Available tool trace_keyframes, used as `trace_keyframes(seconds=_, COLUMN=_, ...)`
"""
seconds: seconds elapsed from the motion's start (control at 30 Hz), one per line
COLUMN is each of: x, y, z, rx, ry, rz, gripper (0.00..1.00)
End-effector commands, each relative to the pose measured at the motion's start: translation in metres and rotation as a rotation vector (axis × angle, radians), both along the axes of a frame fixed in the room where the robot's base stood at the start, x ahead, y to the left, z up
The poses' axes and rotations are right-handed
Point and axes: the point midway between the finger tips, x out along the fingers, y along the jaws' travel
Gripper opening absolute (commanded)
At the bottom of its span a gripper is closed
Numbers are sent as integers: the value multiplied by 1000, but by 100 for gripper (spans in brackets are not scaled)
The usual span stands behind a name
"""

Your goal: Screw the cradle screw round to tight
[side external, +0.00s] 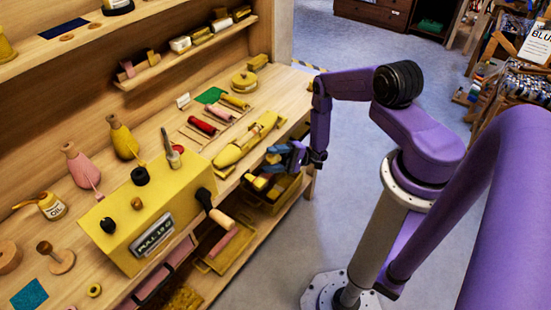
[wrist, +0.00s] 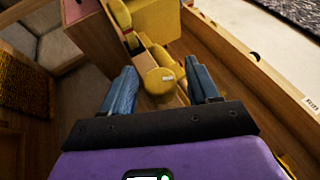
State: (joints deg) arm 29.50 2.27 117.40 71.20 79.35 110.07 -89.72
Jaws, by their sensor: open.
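My gripper (side external: 287,155) hangs at the front edge of the workbench, to the right of a long yellow fixture (side external: 230,156) in the side view. In the wrist view my gripper (wrist: 159,75) is open, its two blue fingers wide apart. I cannot tell how far the knob is from the fingers in depth.
A yellow box (side external: 150,215) with a "PULL" display and a black-and-wood handle (side external: 214,208) stands at the bench front. Red and yellow rollers (side external: 202,126) lie behind the fixture. A lower shelf holds a yellow tray (side external: 230,245).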

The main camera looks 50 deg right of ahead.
Motion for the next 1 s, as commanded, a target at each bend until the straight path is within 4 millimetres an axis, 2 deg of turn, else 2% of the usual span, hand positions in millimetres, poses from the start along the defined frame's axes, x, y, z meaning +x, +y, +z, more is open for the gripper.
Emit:
trace_keyframes(seconds=0.17, x=0, y=0, z=6, rx=0, ry=0, rz=0, gripper=60)
trace_keyframes(seconds=0.4, x=1, y=-1, z=32, rx=3, ry=-2, rz=-2, gripper=60)
trace_keyframes(seconds=0.5, x=-8, y=-1, z=42, rx=7, ry=1, rz=-1, gripper=76)
trace_keyframes(seconds=0.57, x=-12, y=-2, z=48, rx=7, ry=0, rz=-2, gripper=76)
trace_keyframes(seconds=0.63, x=-18, y=-2, z=55, rx=8, ry=-2, rz=-5, gripper=74)
trace_keyframes(seconds=0.67, x=-20, y=-3, z=58, rx=7, ry=-2, rz=-6, gripper=60)
trace_keyframes(seconds=1.0, x=-50, y=1, z=92, rx=3, ry=0, rz=-3, gripper=60)
